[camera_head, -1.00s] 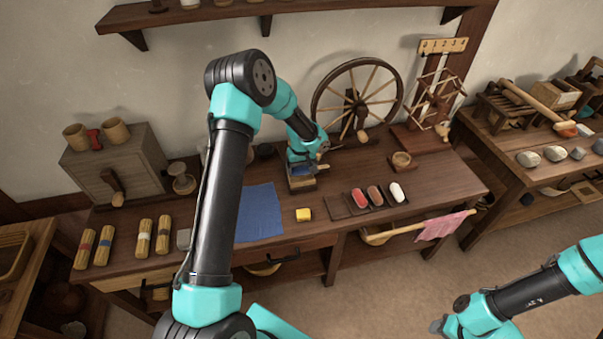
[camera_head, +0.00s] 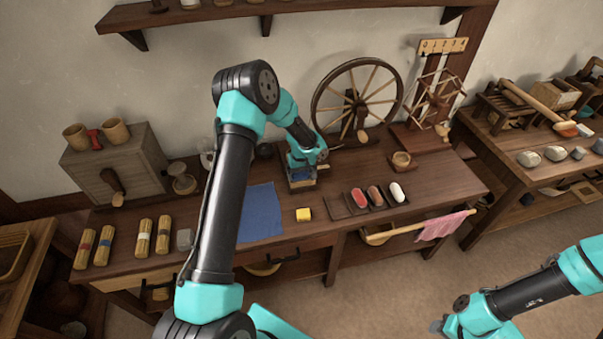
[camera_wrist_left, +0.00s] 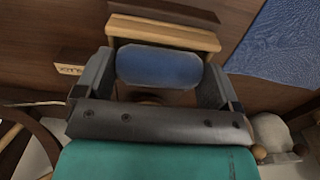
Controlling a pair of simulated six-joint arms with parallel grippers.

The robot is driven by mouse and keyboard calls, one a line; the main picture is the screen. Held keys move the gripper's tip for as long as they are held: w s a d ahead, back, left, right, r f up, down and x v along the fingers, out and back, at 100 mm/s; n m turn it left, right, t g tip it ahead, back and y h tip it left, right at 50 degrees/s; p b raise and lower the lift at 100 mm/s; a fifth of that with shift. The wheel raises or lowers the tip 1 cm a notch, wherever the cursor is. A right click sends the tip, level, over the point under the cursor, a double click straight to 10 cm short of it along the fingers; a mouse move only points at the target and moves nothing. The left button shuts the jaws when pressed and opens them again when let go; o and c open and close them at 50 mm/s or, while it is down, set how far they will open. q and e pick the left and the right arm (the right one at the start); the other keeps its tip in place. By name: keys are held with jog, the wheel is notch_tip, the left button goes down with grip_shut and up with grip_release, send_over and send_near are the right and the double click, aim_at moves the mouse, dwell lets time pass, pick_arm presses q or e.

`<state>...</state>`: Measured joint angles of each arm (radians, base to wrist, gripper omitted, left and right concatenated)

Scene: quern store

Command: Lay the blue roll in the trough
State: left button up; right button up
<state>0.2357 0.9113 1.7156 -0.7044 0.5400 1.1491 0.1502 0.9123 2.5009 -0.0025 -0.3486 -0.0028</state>
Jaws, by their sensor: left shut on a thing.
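The blue roll (camera_wrist_left: 158,68) lies crosswise between the two fingers of my left gripper (camera_wrist_left: 160,85), which is shut on it. In the head view the gripper (camera_head: 302,168) points down at a small wooden stand (camera_head: 301,184) at the middle of the bench, and only a bit of blue shows there. In the wrist view a pale wooden bar (camera_wrist_left: 165,33) of the stand is just past the roll; I cannot tell if they touch. To the right, a dark tray has an empty leftmost trough (camera_head: 336,207). My right gripper (camera_head: 440,326) is low at right, its jaws unclear.
Red (camera_head: 358,198), brown (camera_head: 375,196) and white (camera_head: 397,192) rolls lie in the neighbouring troughs. A spinning wheel (camera_head: 357,98) stands behind the gripper.

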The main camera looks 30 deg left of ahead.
aim_at(302, 173)
pick_arm(q)
jog(key=o, duration=0.7)
jog(key=shift+f, duration=0.1)
notch_tip(302, 173, up, 12)
jog(key=shift+r, duration=0.15)
dwell(0.4)
